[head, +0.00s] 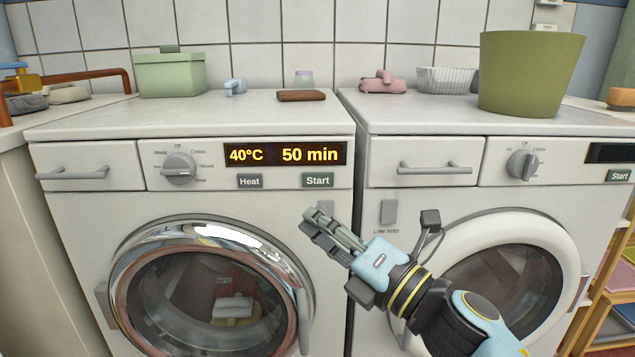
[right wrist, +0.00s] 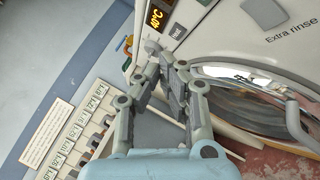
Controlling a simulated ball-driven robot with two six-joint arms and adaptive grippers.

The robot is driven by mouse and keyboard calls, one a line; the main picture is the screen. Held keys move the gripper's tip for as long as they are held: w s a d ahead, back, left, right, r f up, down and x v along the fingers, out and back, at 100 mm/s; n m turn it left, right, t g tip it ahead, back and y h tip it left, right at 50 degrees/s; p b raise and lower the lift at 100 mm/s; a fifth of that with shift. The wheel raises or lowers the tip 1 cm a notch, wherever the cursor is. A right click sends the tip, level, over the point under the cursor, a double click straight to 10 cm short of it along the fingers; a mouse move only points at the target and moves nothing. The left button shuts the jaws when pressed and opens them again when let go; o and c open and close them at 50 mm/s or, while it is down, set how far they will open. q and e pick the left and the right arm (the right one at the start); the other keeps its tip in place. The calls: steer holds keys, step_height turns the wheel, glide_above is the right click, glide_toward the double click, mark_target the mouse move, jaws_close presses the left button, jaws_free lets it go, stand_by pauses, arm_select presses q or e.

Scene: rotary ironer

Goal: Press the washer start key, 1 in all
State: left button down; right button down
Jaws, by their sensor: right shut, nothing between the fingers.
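The left machine (head: 200,205) has a lit display (head: 285,154) reading 40°C and 50 min. Below the display, its Start key (head: 318,180) is a grey rectangle with light lettering, to the right of the Heat key (head: 249,181). My right gripper (head: 312,222) is shut and empty, just below the Start key in the picture and apart from it. In the right wrist view the closed fingers (right wrist: 170,62) point toward the panel, near the display (right wrist: 157,18). My left gripper is not in view.
The right machine (head: 475,200) has its own Start key (head: 618,176) and a dark display. A round dial (head: 179,168) and drawer handle (head: 72,173) protrude from the left machine. Its chrome-rimmed door (head: 205,285) is below. A green box (head: 170,75) and brown bar (head: 302,96) lie on top.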

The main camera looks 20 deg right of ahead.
mark_target(318, 180)
steer(key=shift+w+d+b, duration=0.3)
steer(key=shift+w+d, duration=0.1)
steer(key=shift+w, duration=1)
steer(key=shift+w+d+b, duration=0.25)
steer(key=shift+w+d, duration=0.15)
steer(key=shift+w, duration=1)
steer(key=shift+w+d+b, duration=0.3)
steer(key=shift+w+d, duration=0.1)
steer(key=shift+w, duration=1)
steer(key=shift+w, duration=0.1)
steer(key=shift+w+d, duration=0.1)
steer(key=shift+w, duration=0.2)
steer(key=shift+w+d, duration=0.15)
steer(key=shift+w, duration=0.25)
steer(key=shift+s, duration=0.1)
steer(key=shift+s+a, duration=0.25)
steer(key=shift+s, duration=0.5)
